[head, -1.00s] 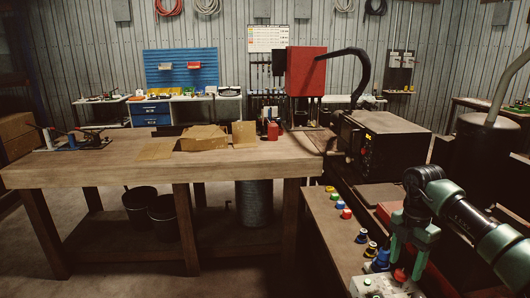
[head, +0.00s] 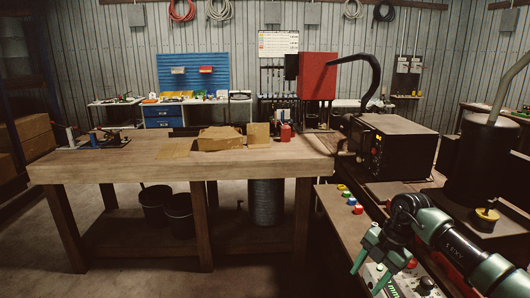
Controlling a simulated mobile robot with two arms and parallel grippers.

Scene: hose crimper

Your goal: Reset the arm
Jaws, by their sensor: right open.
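My right arm comes in from the lower right. Its green gripper (head: 366,280) is open and empty, with its fingers pointing down and left. It hangs over or in front of a pale control box (head: 398,290) with small knobs, at the near end of the side bench; I cannot tell whether it touches the box. A red knob or button (head: 411,264) shows just right of the gripper. The black machine (head: 398,150) with dials on its front stands beyond the gripper, clear of it. My left gripper is out of view.
A wooden workbench (head: 130,168) holds a cardboard box (head: 220,138) and a red can (head: 285,132). A black cylinder (head: 482,165) stands at right. Floor left of the bench is clear.

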